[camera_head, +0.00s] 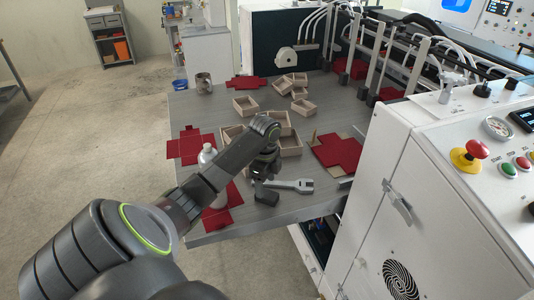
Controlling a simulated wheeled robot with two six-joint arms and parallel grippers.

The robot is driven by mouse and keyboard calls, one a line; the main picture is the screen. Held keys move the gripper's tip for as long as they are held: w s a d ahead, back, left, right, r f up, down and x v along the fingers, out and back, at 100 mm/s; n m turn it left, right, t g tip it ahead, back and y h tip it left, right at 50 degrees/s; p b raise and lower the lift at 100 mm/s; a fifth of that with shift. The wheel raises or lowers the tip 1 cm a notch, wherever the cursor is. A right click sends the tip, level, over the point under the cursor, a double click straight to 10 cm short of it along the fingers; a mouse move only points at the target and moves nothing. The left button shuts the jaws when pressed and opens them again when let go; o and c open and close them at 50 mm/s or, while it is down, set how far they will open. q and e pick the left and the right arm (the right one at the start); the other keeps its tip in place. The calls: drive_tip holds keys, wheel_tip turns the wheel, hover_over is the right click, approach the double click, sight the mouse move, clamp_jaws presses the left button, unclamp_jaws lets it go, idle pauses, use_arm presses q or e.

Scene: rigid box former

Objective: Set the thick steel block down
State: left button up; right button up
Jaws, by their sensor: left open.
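My left gripper (262,174) is over the near part of the grey table, pointing down. It is open. A small dark block (266,195), which looks like the steel block, shows just below the gripper at the table's near edge. I cannot tell whether the fingers still touch it. My right gripper is not in view.
The grey table (205,115) holds several open cardboard boxes (246,106) and red cross-shaped blanks (337,151). A pale bottle (208,160) stands left of my arm. A white machine cabinet (440,220) blocks the right.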

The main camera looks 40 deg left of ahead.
sight(265, 193)
use_arm(q)
drive_tip(key=shift+f+p, duration=0.75)
drive_tip(key=shift+f, duration=1.65)
drive_tip(key=shift+r, duration=0.1)
clamp_jaws()
